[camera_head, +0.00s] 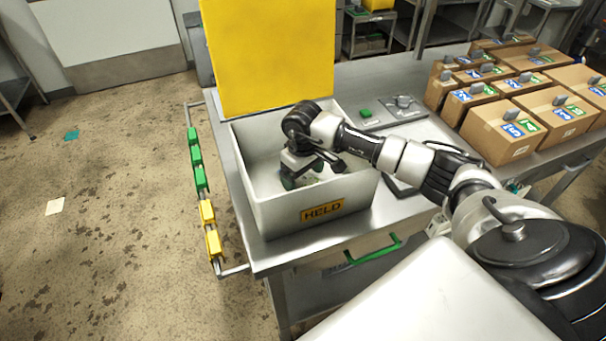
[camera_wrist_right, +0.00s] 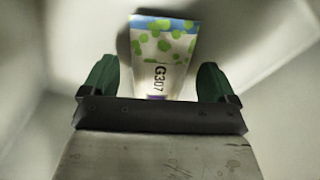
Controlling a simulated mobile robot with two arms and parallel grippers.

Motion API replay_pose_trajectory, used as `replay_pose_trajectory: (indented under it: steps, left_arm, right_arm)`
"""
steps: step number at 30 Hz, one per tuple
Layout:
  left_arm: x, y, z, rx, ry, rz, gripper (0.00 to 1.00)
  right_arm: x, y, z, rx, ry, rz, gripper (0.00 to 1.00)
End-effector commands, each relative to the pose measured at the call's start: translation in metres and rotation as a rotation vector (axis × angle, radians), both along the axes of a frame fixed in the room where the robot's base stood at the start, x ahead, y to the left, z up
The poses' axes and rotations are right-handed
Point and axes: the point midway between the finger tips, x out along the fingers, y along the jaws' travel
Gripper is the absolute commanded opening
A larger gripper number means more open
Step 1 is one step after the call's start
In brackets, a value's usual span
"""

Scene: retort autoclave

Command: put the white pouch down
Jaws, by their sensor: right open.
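The white pouch (camera_wrist_right: 163,60) has green spots, a blue band and the marking G307. In the right wrist view it lies inside the pale bin, between and beyond my two green fingertips. My right gripper (camera_wrist_right: 157,82) is open, with a gap on both sides of the pouch. There the pouch is mostly hidden by the gripper; a small pale-green patch shows near the fingers. My left gripper is not in view.
The bin stands on a steel table (camera_head: 395,212) with a yellow panel (camera_head: 270,55) behind it. Several cardboard boxes (camera_head: 505,132) stand at the right. A green button (camera_head: 366,113) sits behind the arm. A rail with green and yellow clips (camera_head: 200,180) runs along the left edge.

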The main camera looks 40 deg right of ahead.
Motion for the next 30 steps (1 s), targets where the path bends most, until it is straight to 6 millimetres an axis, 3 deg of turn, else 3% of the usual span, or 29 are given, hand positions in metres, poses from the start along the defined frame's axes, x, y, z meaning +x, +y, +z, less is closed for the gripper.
replay_pose_trajectory:
  steps: [15,21,30]
  left_arm:
    - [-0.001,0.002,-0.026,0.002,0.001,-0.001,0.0]
    - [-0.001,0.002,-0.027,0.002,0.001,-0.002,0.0]
    - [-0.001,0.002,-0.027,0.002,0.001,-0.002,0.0]
  right_arm:
    - [0.001,-0.001,0.1,-0.001,-0.006,0.0,0.89]
    - [0.0,0.0,0.115,-0.002,-0.003,0.0,0.89]
    - [0.0,0.0,0.116,-0.001,-0.002,0.0,0.89]
